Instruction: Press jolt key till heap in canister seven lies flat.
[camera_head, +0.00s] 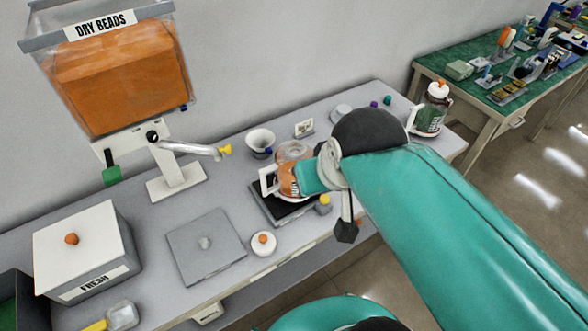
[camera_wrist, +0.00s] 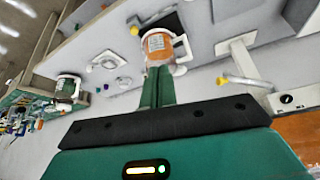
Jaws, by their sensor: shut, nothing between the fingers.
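A clear canister (camera_head: 288,182) with orange contents and a white handle stands on a black-topped base (camera_head: 268,208) near the bench front. It also shows in the wrist view (camera_wrist: 158,46) with a pale label too small to read, so I cannot tell its number. The shape of the orange surface is unclear. A yellow-topped knob (camera_head: 324,200) sits on a grey block at the base's right; the wrist view shows it too (camera_wrist: 134,29). My gripper (camera_head: 299,178) is shut and empty, its green fingertips (camera_wrist: 158,70) at the canister's side; contact cannot be told.
A DRY BEADS hopper (camera_head: 122,75) has a spout with a yellow tip (camera_head: 225,150). A white funnel cup (camera_head: 260,141), a round lid with an orange knob (camera_head: 264,243), a grey square plate (camera_head: 190,262) and a FRESH box (camera_head: 85,245) stand around. Another canister (camera_head: 431,112) is at the right end.

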